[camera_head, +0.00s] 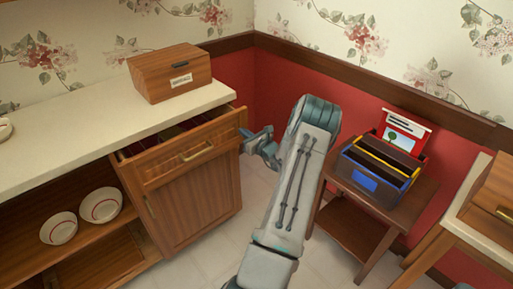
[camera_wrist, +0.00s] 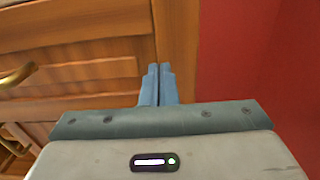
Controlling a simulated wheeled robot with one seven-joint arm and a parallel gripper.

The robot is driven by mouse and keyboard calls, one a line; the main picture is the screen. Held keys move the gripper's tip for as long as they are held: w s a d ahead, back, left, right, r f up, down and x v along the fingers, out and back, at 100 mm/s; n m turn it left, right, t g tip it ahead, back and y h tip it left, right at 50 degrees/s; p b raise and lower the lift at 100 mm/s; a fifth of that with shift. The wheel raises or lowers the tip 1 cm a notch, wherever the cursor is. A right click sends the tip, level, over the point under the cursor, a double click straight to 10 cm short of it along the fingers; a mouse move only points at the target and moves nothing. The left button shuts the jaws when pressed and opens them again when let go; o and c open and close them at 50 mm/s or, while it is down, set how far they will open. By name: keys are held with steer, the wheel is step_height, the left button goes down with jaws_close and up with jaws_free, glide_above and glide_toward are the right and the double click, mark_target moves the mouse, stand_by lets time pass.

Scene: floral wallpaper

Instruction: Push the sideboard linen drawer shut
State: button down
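The sideboard's linen drawer (camera_head: 186,153) is partly open, with coloured cloth showing in the gap above its wooden front. It has a brass handle (camera_head: 198,152), and a brass handle also shows at the left of the wrist view (camera_wrist: 16,76). My gripper (camera_head: 244,134) is at the right end of the drawer front. In the wrist view my gripper's two fingers (camera_wrist: 158,70) are together, pointing at the wooden front near its right edge, with nothing seen between them. I cannot tell whether the fingertips touch the wood.
A wooden bread box (camera_head: 170,73) stands on the sideboard's pale top (camera_head: 60,140). White bowls (camera_head: 100,205) sit on the open shelf at left. A side table (camera_head: 352,213) with a dark organiser (camera_head: 372,178) stands right of my arm. Pale floor lies between.

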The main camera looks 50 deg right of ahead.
steer(key=w, duration=0.2)
steer(key=w+b, duration=0.1)
steer(key=w, duration=0.2)
steer(key=w+d+b, duration=0.1)
steer(key=w, duration=0.1)
steer(key=shift+w+d, duration=0.1)
steer(key=shift+w, duration=0.25)
steer(key=shift+w+r, duration=0.15)
steer(key=shift+r, duration=0.05)
steer(key=shift+r, duration=0.1)
steer(key=shift+s, duration=0.35)
steer(key=s+a, duration=0.2)
steer(key=s, duration=1.1)
steer(key=shift+s+f, duration=0.25)
steer(key=shift+f, duration=0.05)
steer(key=shift+a, duration=0.15)
